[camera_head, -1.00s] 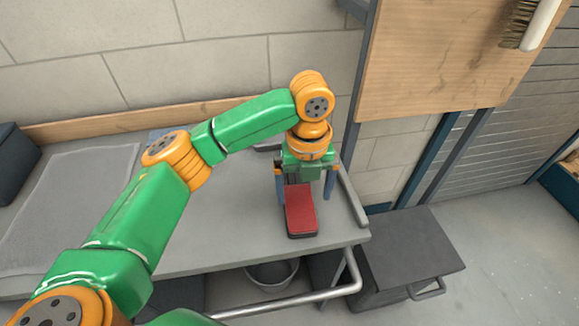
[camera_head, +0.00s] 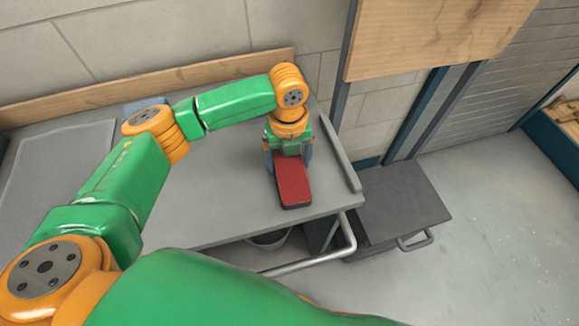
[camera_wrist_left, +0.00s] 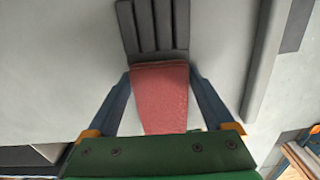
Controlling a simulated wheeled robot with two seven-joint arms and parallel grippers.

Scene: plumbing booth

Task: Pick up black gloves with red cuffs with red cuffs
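The black gloves with red cuffs (camera_head: 292,185) lie at the right end of the grey workbench. The head view shows mostly the red part with a dark edge. In the left wrist view the red cuff (camera_wrist_left: 160,95) is nearest and the black fingers (camera_wrist_left: 153,28) point away. My left gripper (camera_head: 288,165) reaches down over them. Its two fingers (camera_wrist_left: 160,72) stand close against both sides of the cuff and appear to touch it. The gripper hides part of the gloves in the head view. My right gripper is not in view.
The grey workbench (camera_head: 225,205) has a raised rail (camera_head: 340,155) along its right edge, close to my gripper. A wooden strip (camera_head: 150,85) runs along the back. A dark low box (camera_head: 400,205) stands right of the bench. A grey mat (camera_head: 60,165) lies at left.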

